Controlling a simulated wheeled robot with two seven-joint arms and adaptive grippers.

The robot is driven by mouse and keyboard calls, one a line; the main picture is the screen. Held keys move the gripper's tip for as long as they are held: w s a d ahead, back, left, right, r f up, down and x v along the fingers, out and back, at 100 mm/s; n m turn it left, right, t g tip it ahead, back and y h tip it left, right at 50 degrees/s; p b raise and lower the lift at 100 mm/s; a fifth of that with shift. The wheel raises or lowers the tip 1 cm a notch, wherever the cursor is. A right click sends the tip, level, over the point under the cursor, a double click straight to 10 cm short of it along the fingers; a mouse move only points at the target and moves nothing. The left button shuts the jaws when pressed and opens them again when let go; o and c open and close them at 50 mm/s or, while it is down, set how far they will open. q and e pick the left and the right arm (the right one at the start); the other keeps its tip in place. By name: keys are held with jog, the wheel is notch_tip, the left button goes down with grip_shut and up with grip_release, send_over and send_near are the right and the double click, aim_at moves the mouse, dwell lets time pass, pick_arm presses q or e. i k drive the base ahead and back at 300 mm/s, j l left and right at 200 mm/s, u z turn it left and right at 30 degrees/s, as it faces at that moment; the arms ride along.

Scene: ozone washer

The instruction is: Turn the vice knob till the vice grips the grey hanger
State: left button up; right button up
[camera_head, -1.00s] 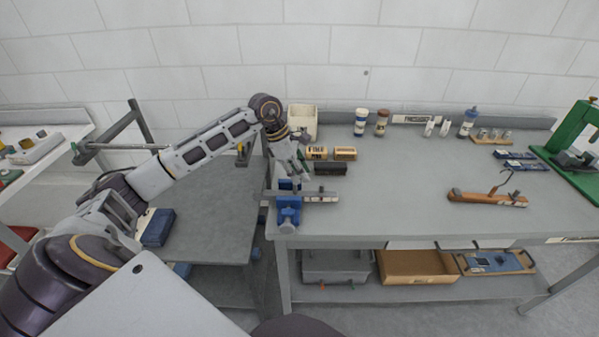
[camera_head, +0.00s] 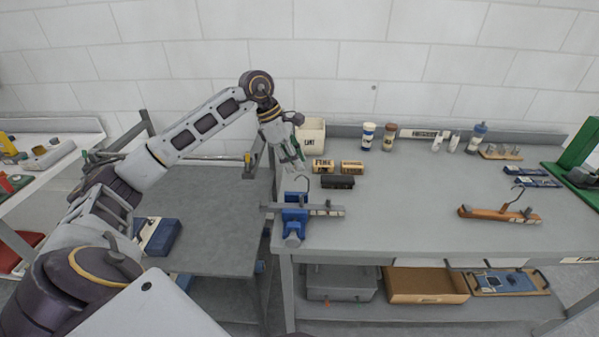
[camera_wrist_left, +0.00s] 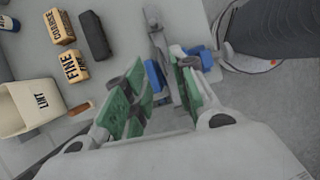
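The blue vice (camera_head: 294,226) is at the table's front left corner. The grey hanger (camera_head: 328,210), a flat bar with a thin hook, lies across the top of the vice and sticks out to both sides. Whether the jaws touch it, I cannot tell. My right gripper is out of view.
Fine (camera_head: 322,167) and coarse (camera_head: 352,167) blocks, a dark block (camera_head: 337,182) and a lint bin (camera_head: 312,136) stand behind the vice. A brown hanger (camera_head: 490,214) lies at right. The table between is clear. A lower grey table (camera_head: 215,215) is at left.

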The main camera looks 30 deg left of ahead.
aim_at(292, 241)
jog(key=u, duration=1.15)
